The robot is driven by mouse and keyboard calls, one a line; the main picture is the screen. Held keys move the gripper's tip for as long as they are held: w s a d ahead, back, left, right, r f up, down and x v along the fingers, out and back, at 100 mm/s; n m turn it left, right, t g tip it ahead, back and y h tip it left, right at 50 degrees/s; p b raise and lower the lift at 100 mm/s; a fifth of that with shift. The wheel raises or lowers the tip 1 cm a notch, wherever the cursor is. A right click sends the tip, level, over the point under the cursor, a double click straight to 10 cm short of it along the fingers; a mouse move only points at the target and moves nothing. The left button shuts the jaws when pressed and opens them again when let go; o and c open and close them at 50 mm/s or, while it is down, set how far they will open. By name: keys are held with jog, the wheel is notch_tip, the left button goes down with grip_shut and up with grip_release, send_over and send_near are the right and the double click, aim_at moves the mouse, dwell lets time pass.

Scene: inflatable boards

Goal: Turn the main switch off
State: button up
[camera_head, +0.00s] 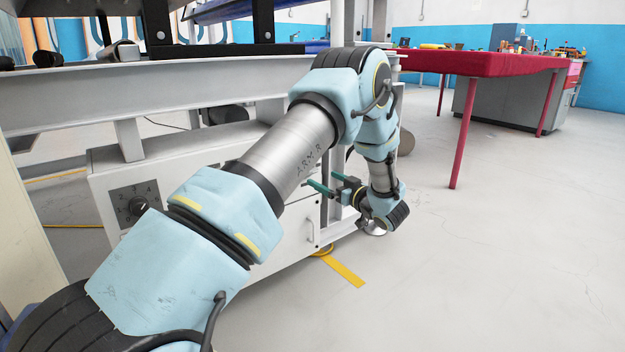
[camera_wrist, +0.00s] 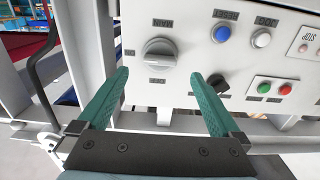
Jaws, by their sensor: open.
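The main switch (camera_wrist: 159,54) is a round grey knob with a raised grip bar on a white panel, in the wrist view. In the head view my gripper (camera_head: 318,187) is beside the white cabinet's right end; the switch does not show there.
Beside the knob on the panel are a blue button (camera_wrist: 222,33), a white button (camera_wrist: 262,38), a black knob (camera_wrist: 217,83), a green button (camera_wrist: 264,88) and a red button (camera_wrist: 285,89). A numbered dial (camera_head: 138,206) is on the cabinet front. Open floor lies right, before a red-covered table (camera_head: 470,64).

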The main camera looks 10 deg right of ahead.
jog(key=b+x, duration=0.1)
jog(key=x, duration=0.5)
jog(key=shift+w+b, duration=0.3)
jog(key=shift+b, duration=0.1)
jog(key=shift+a, duration=0.15)
jog(key=c, duration=1.4)
jog(key=shift+n, duration=0.4)
jog(key=n+b, duration=0.3)
jog(key=n, duration=1.4)
jog(key=shift+f, duration=0.1)
